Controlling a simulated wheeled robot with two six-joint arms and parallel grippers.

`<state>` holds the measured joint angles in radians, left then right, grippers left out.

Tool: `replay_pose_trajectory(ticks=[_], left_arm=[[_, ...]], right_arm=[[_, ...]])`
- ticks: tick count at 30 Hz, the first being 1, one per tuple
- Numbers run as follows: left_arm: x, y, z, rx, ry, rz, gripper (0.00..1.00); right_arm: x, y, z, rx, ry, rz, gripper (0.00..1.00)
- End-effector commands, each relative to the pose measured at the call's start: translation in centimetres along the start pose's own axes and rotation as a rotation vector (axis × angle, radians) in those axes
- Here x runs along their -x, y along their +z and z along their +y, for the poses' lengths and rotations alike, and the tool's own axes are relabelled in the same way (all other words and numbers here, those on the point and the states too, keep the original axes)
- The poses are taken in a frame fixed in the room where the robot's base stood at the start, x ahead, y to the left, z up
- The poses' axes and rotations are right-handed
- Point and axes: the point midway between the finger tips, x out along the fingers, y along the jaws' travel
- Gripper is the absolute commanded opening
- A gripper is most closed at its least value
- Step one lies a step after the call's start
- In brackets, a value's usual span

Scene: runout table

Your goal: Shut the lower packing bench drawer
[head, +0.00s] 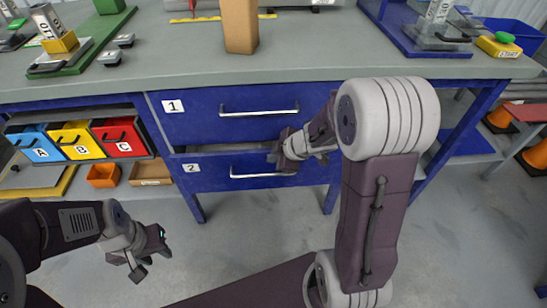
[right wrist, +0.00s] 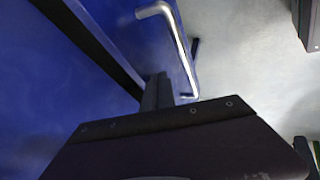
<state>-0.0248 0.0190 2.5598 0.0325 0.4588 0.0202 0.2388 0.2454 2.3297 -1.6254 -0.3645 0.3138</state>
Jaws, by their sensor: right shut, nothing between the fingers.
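The lower drawer (head: 215,180), a blue front with a "2" label, stands slightly out from the bench, with a dark gap along its top edge. Its silver bar handle (head: 250,175) runs across the front. My right gripper (head: 279,158) is shut and empty at the right part of this drawer, by the handle's right end. In the right wrist view its fingers (right wrist: 157,90) point at the blue front beside a silver handle (right wrist: 172,30); I cannot tell whether they touch it. My left gripper (head: 143,263) hangs low at the left, apart from the drawer, its fingers spread and empty.
The upper drawer (head: 200,122), labelled "1", looks closed above. Blue, yellow and red bins (head: 70,138) sit on a shelf to the left. The bench top (head: 330,60) carries a cardboard box (head: 239,25) and fixtures. The floor in front is open.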

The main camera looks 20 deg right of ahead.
Motion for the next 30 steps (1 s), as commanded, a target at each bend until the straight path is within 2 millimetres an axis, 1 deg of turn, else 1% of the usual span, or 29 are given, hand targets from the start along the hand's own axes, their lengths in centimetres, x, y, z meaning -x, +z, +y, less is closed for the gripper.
replay_pose_trajectory(ticks=[8, 11, 15, 18, 21, 30], left_arm=[[0.1, 0.0, 0.0, 0.000, 0.000, 0.000, 0.35], [1.2, -0.1, 0.0, 0.000, 0.000, 0.000, 0.35], [2.8, -0.3, 0.1, 0.000, 0.000, 0.000, 0.35], [3.2, -0.3, 0.1, 0.000, 0.000, 0.000, 0.35], [3.2, -0.3, 0.1, 0.000, 0.000, 0.000, 0.35], [3.1, -0.3, 0.1, 0.000, 0.000, 0.000, 0.35]], right_arm=[[0.0, 0.0, 0.1, 0.000, 0.000, 0.000, 0.00], [-0.1, -0.2, 1.2, -0.002, -0.002, 0.000, 0.00], [-1.1, -0.2, 3.3, -0.003, -0.002, -0.001, 0.00], [-1.8, -0.1, 4.1, -0.001, 0.000, 0.000, 0.00], [-2.2, 0.0, 4.3, -0.001, 0.002, 0.000, 0.00], [-2.2, 0.0, 4.5, -0.002, 0.007, 0.000, 0.00]])
